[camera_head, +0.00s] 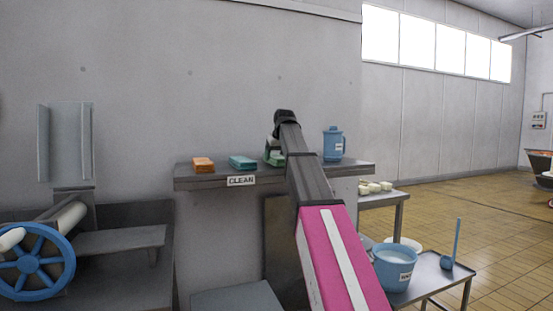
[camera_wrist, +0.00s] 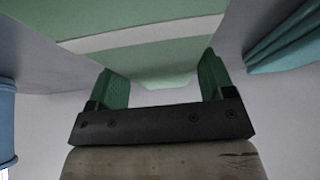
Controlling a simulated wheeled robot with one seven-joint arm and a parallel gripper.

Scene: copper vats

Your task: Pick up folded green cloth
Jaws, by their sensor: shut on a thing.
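The folded green cloth (camera_head: 274,158) is at the shelf, right of the teal cloth and partly hidden behind my arm in the head view. In the wrist view the green cloth (camera_wrist: 140,42) has a pale stripe and fills the top middle. My gripper (camera_wrist: 162,82) has its two green fingers on either side of the cloth and is shut on it. In the head view my gripper is mostly hidden by the arm. I cannot tell whether the cloth is clear of the shelf.
The shelf (camera_head: 215,181), labelled CLEAN, also bears an orange cloth (camera_head: 203,164), a teal cloth (camera_head: 243,162) and a blue jug (camera_head: 333,144). Below right, a blue bucket (camera_head: 394,267) stands on a low table. A machine with a blue wheel (camera_head: 36,262) is at left.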

